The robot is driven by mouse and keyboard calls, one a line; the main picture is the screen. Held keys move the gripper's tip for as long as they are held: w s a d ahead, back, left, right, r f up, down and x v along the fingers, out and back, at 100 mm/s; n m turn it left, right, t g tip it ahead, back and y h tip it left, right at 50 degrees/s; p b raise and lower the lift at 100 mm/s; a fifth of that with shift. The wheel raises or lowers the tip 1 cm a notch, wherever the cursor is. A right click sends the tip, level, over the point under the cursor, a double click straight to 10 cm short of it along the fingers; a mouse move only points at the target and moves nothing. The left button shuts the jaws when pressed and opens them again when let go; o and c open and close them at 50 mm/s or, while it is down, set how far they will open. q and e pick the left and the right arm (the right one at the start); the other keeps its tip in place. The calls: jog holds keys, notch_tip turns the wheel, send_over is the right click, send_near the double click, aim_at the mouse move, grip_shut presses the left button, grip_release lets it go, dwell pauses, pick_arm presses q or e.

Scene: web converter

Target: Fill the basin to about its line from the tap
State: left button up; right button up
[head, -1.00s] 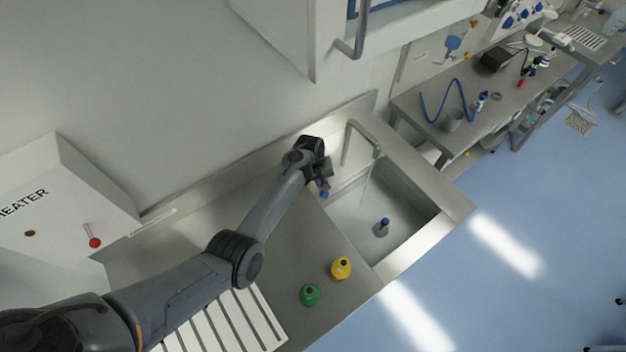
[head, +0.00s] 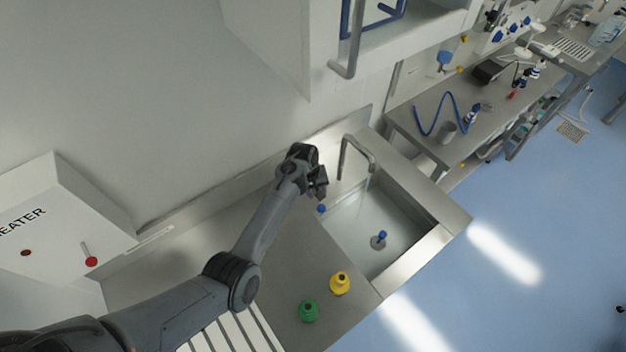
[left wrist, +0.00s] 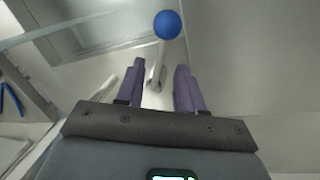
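The steel basin (head: 418,257) is set into the counter. Its tap (head: 358,143) stands at the back edge, and a thin stream (head: 367,186) falls from the spout. A plug with a blue top (head: 381,238) stands on the basin floor; the water level and the line are hard to make out. A blue knob (head: 321,208) sits by the basin's left rim and also shows in the left wrist view (left wrist: 167,24). My left gripper (head: 322,186) is just above the knob, apart from it. Its purple fingers (left wrist: 158,78) are open and empty. My right gripper is not in view.
A yellow bottle (head: 340,284) and a green bottle (head: 308,311) stand on the counter left of the basin's front. A heater box (head: 55,215) with a red-knobbed lever is on the wall at left. A cabinet handle (head: 352,45) hangs above the tap.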

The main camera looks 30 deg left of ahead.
pick_arm(q)
notch_tip(320, 180, up, 7)
jog(key=a, duration=0.1)
jog(key=shift+s, duration=0.45)
dwell(7.1)
